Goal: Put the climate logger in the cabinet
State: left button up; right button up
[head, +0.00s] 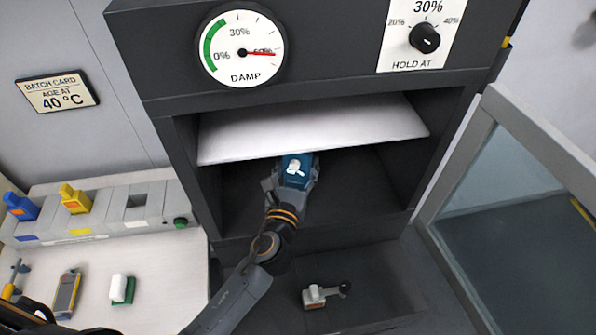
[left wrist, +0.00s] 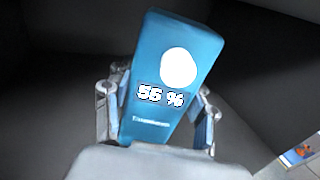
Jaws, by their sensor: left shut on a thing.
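The logger tilts in that view. The dark cabinet (head: 160,60) stands open, and my gripper holds the logger at its opening, just below the front edge of the white shelf (head: 310,130). I cannot tell whether the logger touches anything in the cabinet. My right gripper is not in view.
The glass door (head: 520,210) stands open at right. A damp gauge (head: 242,48) and a hold-at knob (head: 425,38) are above. A low tray (head: 375,275) holds a small handled item (head: 325,295).

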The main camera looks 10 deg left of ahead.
pick_arm(q)
jog(key=shift+f, duration=0.1)
jog(key=o, duration=1.4)
jog(key=s+b, duration=0.2)
jog(key=s, duration=0.9)
jog(key=shift+s+b, duration=0.1)
jog(key=shift+b, duration=0.2)
jog(key=shift+s, duration=0.4)
